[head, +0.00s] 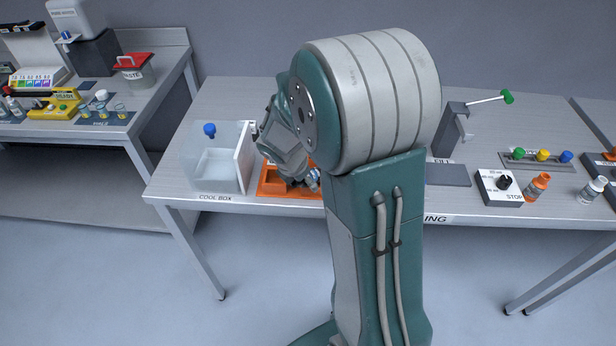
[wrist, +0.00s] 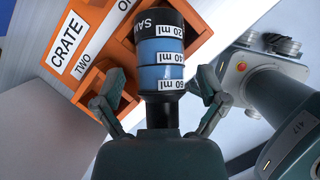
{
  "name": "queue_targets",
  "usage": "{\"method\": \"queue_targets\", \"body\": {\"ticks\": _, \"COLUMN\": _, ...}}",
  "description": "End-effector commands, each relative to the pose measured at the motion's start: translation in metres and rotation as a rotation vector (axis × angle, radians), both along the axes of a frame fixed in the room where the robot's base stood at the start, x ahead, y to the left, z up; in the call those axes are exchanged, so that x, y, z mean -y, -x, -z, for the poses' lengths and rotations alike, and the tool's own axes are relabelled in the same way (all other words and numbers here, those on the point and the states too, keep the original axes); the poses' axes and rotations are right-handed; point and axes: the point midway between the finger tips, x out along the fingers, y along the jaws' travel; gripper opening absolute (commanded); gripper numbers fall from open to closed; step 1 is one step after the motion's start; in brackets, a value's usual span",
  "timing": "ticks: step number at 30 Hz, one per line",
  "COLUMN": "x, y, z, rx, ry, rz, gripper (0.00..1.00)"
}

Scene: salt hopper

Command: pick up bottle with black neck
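In the wrist view a bottle with blue contents (wrist: 162,72), a black neck (wrist: 161,107) and white volume labels stands between the fingers of my gripper (wrist: 162,82). The neck end points towards the gripper's palm. The fingers are spread, with a visible gap on each side of the bottle. Behind the bottle is the orange crate (wrist: 110,27), marked CRATE TWO. In the head view my gripper (head: 312,180) is low over the orange crate (head: 272,184); my arm hides most of it, and I cannot make out the bottle there.
The clear cool box (head: 218,170) with a blue knob stands left of the crate. To the right are a control box with a black knob (head: 497,187), an orange bottle (head: 537,186) and a white-capped bottle (head: 592,190). Another bench (head: 60,130) stands far left.

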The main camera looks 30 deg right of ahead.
Motion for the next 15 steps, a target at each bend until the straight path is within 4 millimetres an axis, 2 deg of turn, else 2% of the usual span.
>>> {"method": "queue_targets", "body": {"ticks": 1, "x": 0.0000, "y": 0.0000, "z": -0.0001, "rx": 0.000, "ry": 0.000, "rz": 0.000, "gripper": 0.56}}
{"method": "queue_targets", "body": {"ticks": 4, "x": -0.0001, "y": 0.0000, "z": -0.0002, "rx": 0.000, "ry": 0.000, "rz": 0.000, "gripper": 0.11}}
{"method": "queue_targets", "body": {"ticks": 5, "x": -0.0001, "y": 0.0000, "z": -0.0002, "rx": 0.000, "ry": 0.000, "rz": 0.000, "gripper": 0.04}}
{"method": "queue_targets", "body": {"ticks": 8, "x": -0.0002, "y": -0.0001, "z": -0.0002, "rx": 0.000, "ry": 0.000, "rz": 0.000, "gripper": 0.04}}
{"method": "queue_targets", "body": {"ticks": 9, "x": -0.0002, "y": -0.0002, "z": -0.0003, "rx": 0.001, "ry": 0.000, "rz": 0.000, "gripper": 0.00}}
{"method": "queue_targets", "body": {"ticks": 15, "x": -0.0002, "y": -0.0002, "z": -0.0006, "rx": 0.001, "ry": 0.000, "rz": 0.000, "gripper": 0.00}}
